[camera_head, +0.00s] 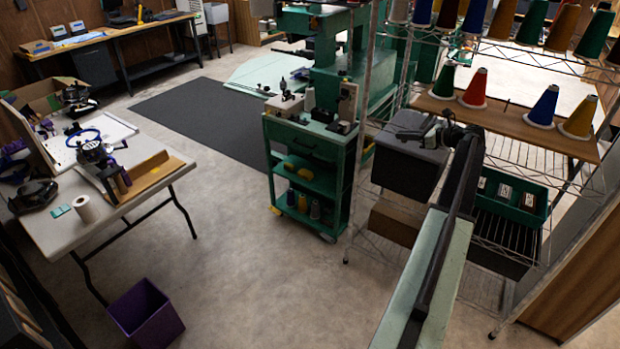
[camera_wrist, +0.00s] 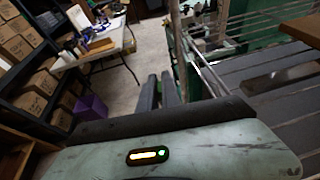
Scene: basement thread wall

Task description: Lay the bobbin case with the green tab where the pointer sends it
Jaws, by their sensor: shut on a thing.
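My gripper (camera_head: 432,132) is at the end of my raised arm, in front of the wire shelving in the head view. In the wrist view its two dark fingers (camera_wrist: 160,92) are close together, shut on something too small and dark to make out. I cannot see a green tab on it. A green tray (camera_head: 527,213) with white cards in its compartments is on the rack to the right of my arm. I cannot make out a pointer in either view.
A dark grey bin (camera_head: 408,170) is on the rack just below my gripper. Thread cones, including a red one (camera_head: 475,90), stand on a wooden shelf (camera_head: 510,120) above the tray. A green cart (camera_head: 310,150) stands left of the rack. Open floor (camera_head: 240,250) lies further left.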

